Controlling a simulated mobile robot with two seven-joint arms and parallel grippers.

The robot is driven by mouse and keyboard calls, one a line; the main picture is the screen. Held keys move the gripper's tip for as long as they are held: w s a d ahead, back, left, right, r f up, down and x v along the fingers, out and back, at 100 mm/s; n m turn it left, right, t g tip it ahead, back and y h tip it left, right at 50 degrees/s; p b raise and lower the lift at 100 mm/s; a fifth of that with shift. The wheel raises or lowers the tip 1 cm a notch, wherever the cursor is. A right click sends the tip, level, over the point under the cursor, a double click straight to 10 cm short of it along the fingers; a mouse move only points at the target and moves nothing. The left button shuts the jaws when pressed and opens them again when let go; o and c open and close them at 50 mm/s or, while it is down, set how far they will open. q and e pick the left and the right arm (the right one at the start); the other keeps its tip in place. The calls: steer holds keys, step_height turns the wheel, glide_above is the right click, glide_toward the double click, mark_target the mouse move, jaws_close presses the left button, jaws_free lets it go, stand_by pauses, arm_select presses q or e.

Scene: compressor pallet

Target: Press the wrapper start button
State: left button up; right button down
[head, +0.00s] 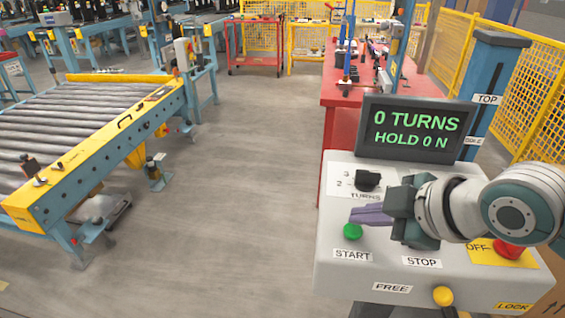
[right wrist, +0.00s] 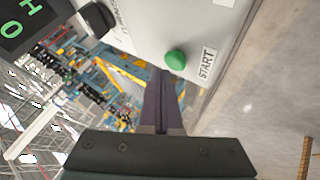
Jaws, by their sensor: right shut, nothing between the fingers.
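The green start button (head: 352,231) sits on the grey control panel (head: 335,275), above its START label. It also shows in the right wrist view (right wrist: 175,60), just beyond the fingertips. My right gripper (head: 354,214) is shut and empty, its purple fingers pointing left over the panel, just above the button in the head view. In the right wrist view the closed fingers (right wrist: 162,78) end beside the button; I cannot tell whether they touch it. A display (head: 415,130) behind reads 0 TURNS, HOLD 0 N. My left gripper is not in view.
The panel also carries a black turns knob (head: 368,180), a red button (head: 509,249) by an OFF label and a yellow knob (head: 444,296). The STOP button is hidden behind my gripper. A roller conveyor (head: 85,120) stands left, with clear floor (head: 235,200) between.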

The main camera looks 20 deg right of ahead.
steer(key=shift+f, duration=0.3)
